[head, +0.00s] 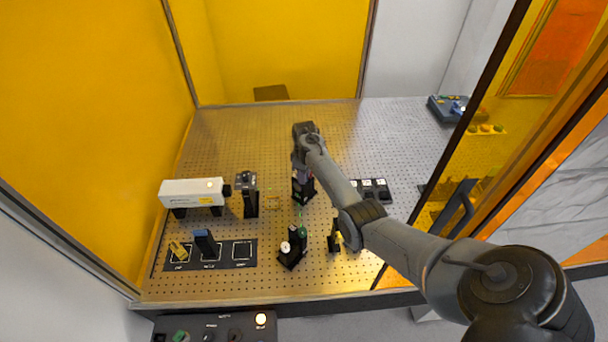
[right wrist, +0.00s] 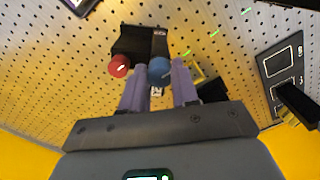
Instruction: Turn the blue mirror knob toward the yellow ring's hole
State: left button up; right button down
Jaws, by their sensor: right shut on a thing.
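The blue mirror knob (right wrist: 160,70) is between the purple fingers of my right gripper (right wrist: 159,86) in the right wrist view, and the gripper is shut on it. A red knob (right wrist: 119,66) sits beside it on the same black mount (right wrist: 140,42). In the head view my right gripper (head: 304,177) reaches down onto this mount (head: 303,192), and the arm and fingers hide the knob. A small black post (head: 334,241) with a yellow part stands nearer the front. I cannot make out the yellow ring's hole. My left gripper is not in view.
A white box (head: 190,193) and a black post mount (head: 249,197) stand on the left of the perforated table. A mount with white and green knobs (head: 292,250) is at the front. A black mat (head: 226,263) holds parts.

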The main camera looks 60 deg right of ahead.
jog(key=shift+r, duration=0.1)
jog(key=m+p, duration=0.2)
jog(key=m, duration=0.1)
jog(key=shift+m+p, duration=0.8)
jog(key=shift+m, duration=1.4)
jog(key=c, duration=0.8)
grip_release()
jog(key=shift+c, duration=0.2)
